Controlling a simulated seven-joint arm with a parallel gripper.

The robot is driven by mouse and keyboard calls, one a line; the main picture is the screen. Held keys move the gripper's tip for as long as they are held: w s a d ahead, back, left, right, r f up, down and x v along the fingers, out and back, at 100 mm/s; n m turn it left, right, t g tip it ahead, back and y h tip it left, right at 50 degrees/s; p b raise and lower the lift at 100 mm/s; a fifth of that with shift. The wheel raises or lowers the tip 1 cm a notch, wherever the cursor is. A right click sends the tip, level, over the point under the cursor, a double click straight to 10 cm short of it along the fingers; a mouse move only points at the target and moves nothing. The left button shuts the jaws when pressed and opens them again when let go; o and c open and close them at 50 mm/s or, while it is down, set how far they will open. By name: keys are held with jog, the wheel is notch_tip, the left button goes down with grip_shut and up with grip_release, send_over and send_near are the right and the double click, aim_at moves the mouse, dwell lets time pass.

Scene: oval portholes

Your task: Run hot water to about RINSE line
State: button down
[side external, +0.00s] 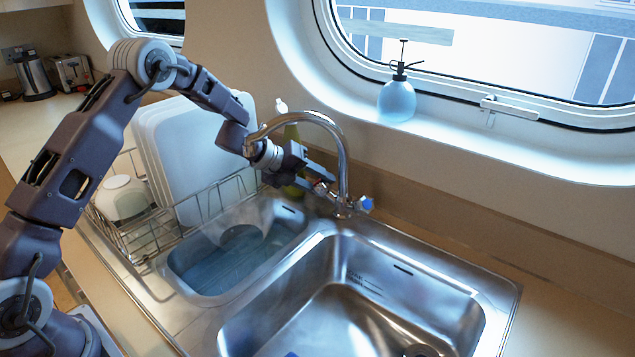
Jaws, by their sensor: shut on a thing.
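My gripper (322,182) is at the base of the chrome tap (343,160), shut on the hot tap handle (320,189), which is mostly hidden by the fingers. The blue-marked cold handle (366,204) stands free on the right of the base. The tap's spout arches left, and its end is close to my wrist; I see no clear stream of water. The right basin (335,290) looks empty, with small markings (365,284) on its back wall, too small to read. The left basin (190,290) holds bluish water and a partly sunk dish (240,240).
A dish rack (150,235) with large white boards (190,150) and a bowl (122,198) stands left of the sink. A green bottle (292,135) is behind my gripper. A blue spray bottle (397,100) stands on the sill. The right counter is clear.

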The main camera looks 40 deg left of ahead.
jog(key=shift+m, duration=0.3)
jog(key=c, duration=0.9)
grip_release()
jog(key=shift+o, duration=0.2)
jog(key=v, duration=0.7)
